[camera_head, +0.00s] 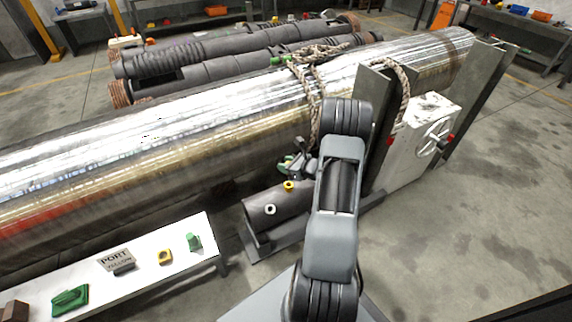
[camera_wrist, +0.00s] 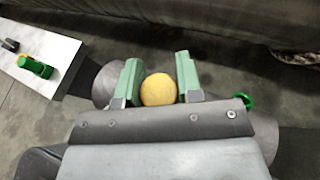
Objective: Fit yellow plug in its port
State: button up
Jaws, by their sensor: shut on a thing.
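The yellow plug (camera_wrist: 158,89) shows as a rounded yellow top between the two green-padded fingers of my gripper (camera_wrist: 159,82) in the wrist view. My gripper is shut on it. In the head view my gripper (camera_head: 294,165) is above the small dark barrel (camera_head: 262,203), beyond my arm. A small yellow piece (camera_head: 289,186) shows at the barrel's top just below the fingers. The barrel also shows behind the fingers in the wrist view (camera_wrist: 110,82). The plug's lower end and the port's opening are hidden, so I cannot tell how deep the plug sits.
A pale ring (camera_head: 270,210) is on the barrel's near side. A white bench (camera_head: 140,287) at lower left carries a "PORT YELLOW" sign (camera_head: 116,259), a yellow piece (camera_head: 165,257) and green pieces (camera_head: 194,242). A long shiny pipe (camera_head: 200,120) runs behind. A grey post (camera_head: 372,120) stands close right.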

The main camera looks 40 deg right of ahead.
aim_at(286, 183)
jog(key=shift+f+b, duration=1.4)
jog(key=shift+f, duration=0.55)
jog(key=shift+f+b, duration=1.75)
jog(key=shift+f, duration=0.1)
dwell(0.4)
jog(key=o, duration=1)
jog(key=shift+s, duration=0.1)
jog(key=shift+p+v, duration=2.6)
jog(key=shift+v, duration=4.25)
